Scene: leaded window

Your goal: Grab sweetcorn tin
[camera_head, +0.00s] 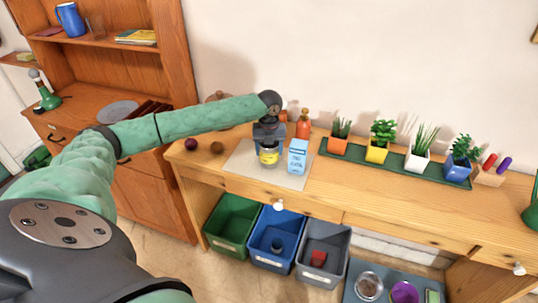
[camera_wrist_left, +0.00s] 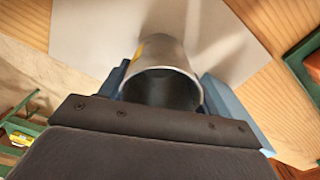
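The sweetcorn tin (camera_head: 269,155), with a yellow label, stands upright on a pale mat (camera_head: 240,163) on the wooden counter. My left gripper (camera_head: 268,143) is directly above it, pointing down, and hides its upper part. In the left wrist view the bare metal tin (camera_wrist_left: 165,62) stands between the two fingers, its hollow-looking end facing the camera. The left-hand finger looks close against it. I cannot tell whether both fingers touch the tin. My right gripper is not in view.
A light blue and white carton (camera_head: 298,157) stands just right of the tin. Orange bottles (camera_head: 303,124) stand behind. A green tray (camera_head: 395,156) of potted plants is farther right. Green, blue and grey bins (camera_head: 322,238) sit below the counter.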

